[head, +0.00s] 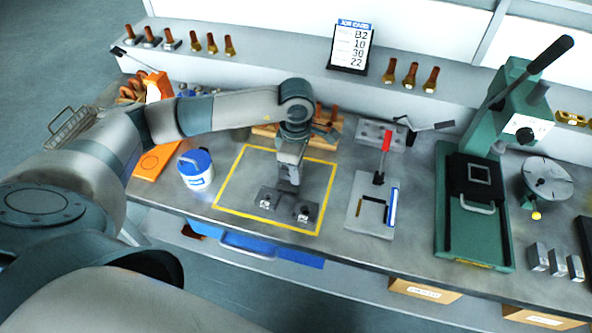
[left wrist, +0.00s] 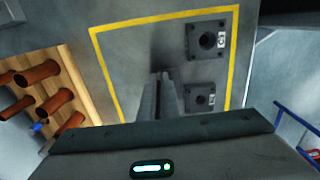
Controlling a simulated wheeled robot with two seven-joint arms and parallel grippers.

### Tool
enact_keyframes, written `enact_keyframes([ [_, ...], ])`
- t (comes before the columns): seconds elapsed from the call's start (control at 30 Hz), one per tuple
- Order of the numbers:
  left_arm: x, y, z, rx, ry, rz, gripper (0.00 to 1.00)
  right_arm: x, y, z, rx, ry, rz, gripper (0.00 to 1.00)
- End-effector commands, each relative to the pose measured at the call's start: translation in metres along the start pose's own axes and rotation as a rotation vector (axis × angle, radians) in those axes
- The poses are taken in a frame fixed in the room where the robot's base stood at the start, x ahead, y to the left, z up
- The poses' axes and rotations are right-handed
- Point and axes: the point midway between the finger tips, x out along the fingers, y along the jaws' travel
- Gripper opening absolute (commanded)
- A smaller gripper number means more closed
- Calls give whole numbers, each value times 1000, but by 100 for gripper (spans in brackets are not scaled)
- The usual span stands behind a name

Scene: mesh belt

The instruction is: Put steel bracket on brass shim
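My left gripper (head: 288,180) points down over the yellow-outlined area of the bench, just behind two dark square blocks with round holes, one at the left (head: 266,201) and one at the right (head: 303,213). Both blocks also show in the left wrist view, right of the fingers (left wrist: 160,98). The fingers look close together, with nothing clearly between them. I cannot pick out a steel bracket for certain. A thin brass-coloured strip (head: 363,214) lies on the grey clamp fixture (head: 358,232); I cannot tell whether it is the shim. My right gripper is not in view.
A blue-lidded white tub (head: 196,170) stands left of the yellow outline (head: 232,212). A wooden rack of copper-coloured tubes (left wrist: 50,95) is behind the gripper. The red-handled clamp (head: 385,150) and green press (head: 478,230) stand at the right. The outline's left part is clear.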

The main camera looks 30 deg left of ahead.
Motion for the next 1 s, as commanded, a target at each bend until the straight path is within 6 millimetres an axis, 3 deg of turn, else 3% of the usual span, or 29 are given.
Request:
enact_keyframes([
  [0.53, 11, 0, 0, 0, 0, 2, 0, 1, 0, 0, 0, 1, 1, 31],
  [0.63, 10, 0, 0, 0, 0, 2, 21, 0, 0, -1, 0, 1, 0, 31],
  [1.0, 9, 0, 0, 0, 0, 1, 21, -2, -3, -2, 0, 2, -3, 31],
])
